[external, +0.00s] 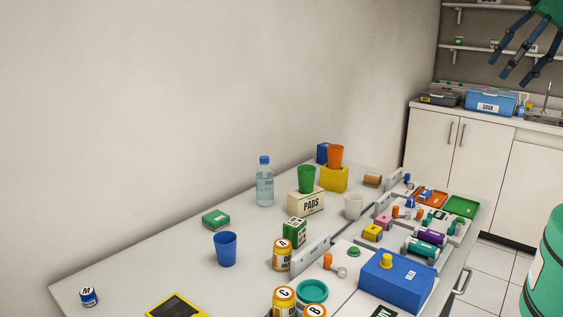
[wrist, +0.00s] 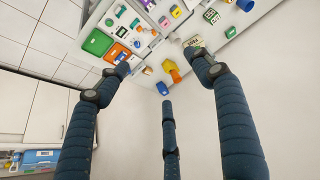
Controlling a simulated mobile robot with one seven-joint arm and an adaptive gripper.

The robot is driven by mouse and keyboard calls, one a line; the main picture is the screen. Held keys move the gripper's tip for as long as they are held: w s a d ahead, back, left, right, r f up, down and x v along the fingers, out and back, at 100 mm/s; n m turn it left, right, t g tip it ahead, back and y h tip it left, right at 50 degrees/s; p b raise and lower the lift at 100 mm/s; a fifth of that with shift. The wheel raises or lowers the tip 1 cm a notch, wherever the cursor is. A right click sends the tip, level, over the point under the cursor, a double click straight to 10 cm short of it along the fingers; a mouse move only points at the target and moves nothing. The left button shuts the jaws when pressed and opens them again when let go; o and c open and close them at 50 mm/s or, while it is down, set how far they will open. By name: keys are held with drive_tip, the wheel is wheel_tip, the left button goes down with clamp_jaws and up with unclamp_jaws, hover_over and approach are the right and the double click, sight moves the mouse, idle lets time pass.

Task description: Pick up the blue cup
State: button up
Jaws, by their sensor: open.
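The blue cup (external: 225,249) stands upright on the grey table (external: 130,268), left of the middle, with clear table around it. My gripper (external: 518,58) is at the top right of the external view, high up and far from the cup. Its dark fingers are spread, open and empty; they also show in the wrist view (wrist: 162,85), with the table beyond them.
A green box (external: 215,219) lies behind the cup, and a yellow-labelled jar (external: 282,255) stands to its right. A water bottle (external: 265,182) and a PADS box (external: 307,203) bearing a green cup (external: 306,179) stand farther back. A wall borders the table's far side.

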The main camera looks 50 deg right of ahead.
drive_tip(key=shift+r, duration=0.1)
idle(0.3)
drive_tip(key=w+a+r+g+p, duration=0.1)
drive_tip(key=w+a+r, duration=0.15)
drive_tip(key=w, duration=0.65)
drive_tip(key=w+a+r+p, duration=0.1)
drive_tip(key=w+a, duration=0.3)
drive_tip(key=w, duration=0.6)
drive_tip(key=w+a+f+m+g+p, duration=0.1)
drive_tip(key=w+a+f, duration=0.1)
drive_tip(key=w+a, duration=0.4)
drive_tip(key=w+a+f+p, duration=0.1)
drive_tip(key=w+a+f, duration=0.25)
drive_tip(key=w, duration=0.45)
drive_tip(key=w+a+f+g+p, duration=0.1)
drive_tip(key=w+a+f, duration=1)
drive_tip(key=a, duration=0.3)
drive_tip(key=w+a+f, duration=0.2)
drive_tip(key=a+f, duration=0.4)
drive_tip(key=f, duration=0.2)
drive_tip(key=w+a+f+m+g+p, duration=0.1)
drive_tip(key=w+a+f, duration=0.1)
drive_tip(key=a+f, duration=0.4)
wheel_tip(320, 180, down, 4)
drive_tip(key=shift+w+a+r, duration=0.15)
drive_tip(key=shift+a+r, duration=0.1)
